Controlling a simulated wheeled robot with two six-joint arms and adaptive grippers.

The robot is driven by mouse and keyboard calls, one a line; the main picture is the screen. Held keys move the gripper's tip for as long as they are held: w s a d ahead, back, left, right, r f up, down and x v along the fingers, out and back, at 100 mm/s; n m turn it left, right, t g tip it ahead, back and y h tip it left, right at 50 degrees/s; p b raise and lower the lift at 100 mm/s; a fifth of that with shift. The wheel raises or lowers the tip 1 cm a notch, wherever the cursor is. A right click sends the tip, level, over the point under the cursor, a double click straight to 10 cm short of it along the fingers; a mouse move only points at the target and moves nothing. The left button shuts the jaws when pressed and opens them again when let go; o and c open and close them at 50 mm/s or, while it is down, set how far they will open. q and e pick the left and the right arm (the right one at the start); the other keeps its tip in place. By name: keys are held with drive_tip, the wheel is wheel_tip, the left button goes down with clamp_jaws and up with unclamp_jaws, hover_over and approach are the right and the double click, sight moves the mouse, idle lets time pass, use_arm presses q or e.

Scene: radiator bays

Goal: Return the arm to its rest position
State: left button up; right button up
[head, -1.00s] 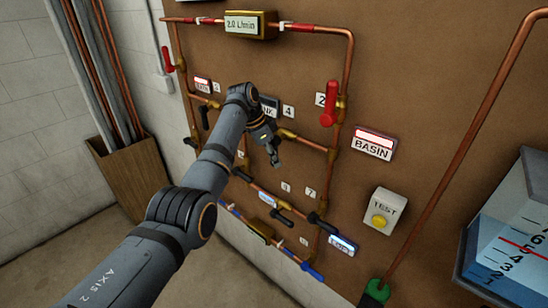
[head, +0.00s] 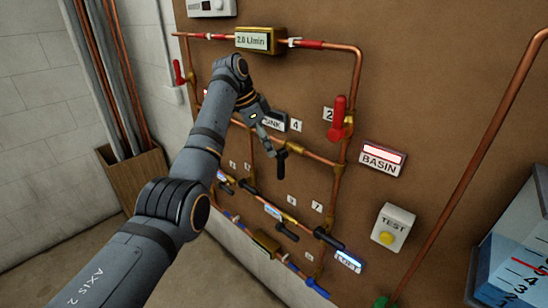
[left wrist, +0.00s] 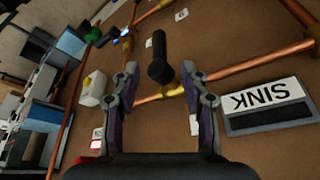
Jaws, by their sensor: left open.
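My left arm (head: 170,200) reaches in from the lower left, across the front of the brown pipe panel. My left gripper (head: 267,140) is open and empty in front of the panel, just below the SINK label (head: 273,121). A black valve handle (head: 281,161) shows close to its fingertips. In the left wrist view the two fingers (left wrist: 159,72) stand apart, with the black handle (left wrist: 160,62) visible between and beyond them. The gap to the handle is hard to judge. The SINK label (left wrist: 268,103) appears upside down there. My right gripper is not in view.
A red handle (head: 338,118) sticks out right of the gripper, near the lit BASIN sign (head: 382,159). Copper pipes (head: 357,75) and several lower handles project from the panel. A TEST button box (head: 393,225) is at right. A wooden bin of pipes (head: 135,172) stands left.

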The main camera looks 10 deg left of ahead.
use_arm(q)
drive_tip(key=shift+a+r, duration=0.15)
drive_tip(key=shift+r, duration=0.3)
